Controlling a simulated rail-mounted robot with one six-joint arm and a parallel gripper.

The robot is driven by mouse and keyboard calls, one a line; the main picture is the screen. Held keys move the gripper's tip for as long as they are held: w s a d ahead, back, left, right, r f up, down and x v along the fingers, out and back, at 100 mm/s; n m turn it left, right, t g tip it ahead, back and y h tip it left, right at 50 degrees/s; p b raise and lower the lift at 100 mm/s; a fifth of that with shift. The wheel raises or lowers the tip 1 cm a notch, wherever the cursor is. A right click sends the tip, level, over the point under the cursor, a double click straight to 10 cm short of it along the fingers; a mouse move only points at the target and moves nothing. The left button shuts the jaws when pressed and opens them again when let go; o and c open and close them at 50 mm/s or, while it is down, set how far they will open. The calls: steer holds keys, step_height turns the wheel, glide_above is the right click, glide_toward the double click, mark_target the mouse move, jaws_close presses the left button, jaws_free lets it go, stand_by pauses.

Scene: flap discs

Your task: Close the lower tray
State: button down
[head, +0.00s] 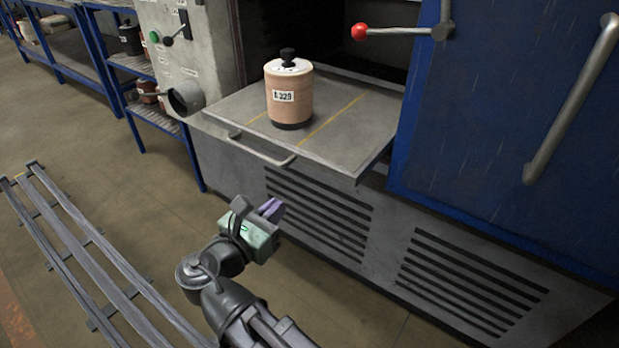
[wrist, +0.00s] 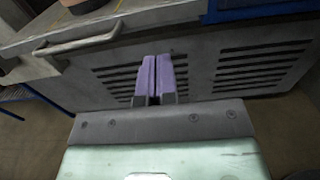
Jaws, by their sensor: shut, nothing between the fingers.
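The lower tray (head: 345,143) is a grey slab with yellow lines, pulled out of the machine's dark opening. A curved bar handle (head: 262,150) runs along its front edge. In the wrist view the handle (wrist: 75,45) shows at the upper left. A tan cylinder labelled 329 (head: 289,95), with a black knob on top, stands upright on the tray. My gripper (head: 270,208) is below and in front of the tray, apart from the handle. Its purple fingers (wrist: 154,78) are together and empty, facing the vented front panel.
A blue door (head: 490,130) with a long handle stands at the right. A red-knobbed lever (head: 360,32) juts across the opening. A control box (head: 190,50) is left of the tray. Blue shelves stand at the far left. Floor rails (head: 85,255) lie at the left.

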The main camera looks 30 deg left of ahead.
mark_target(324, 165)
steer(key=w, duration=0.4)
steer(key=w+d, duration=0.1)
steer(key=w, duration=0.9)
steer(key=shift+d, duration=0.25)
steer(key=shift+w, duration=0.1)
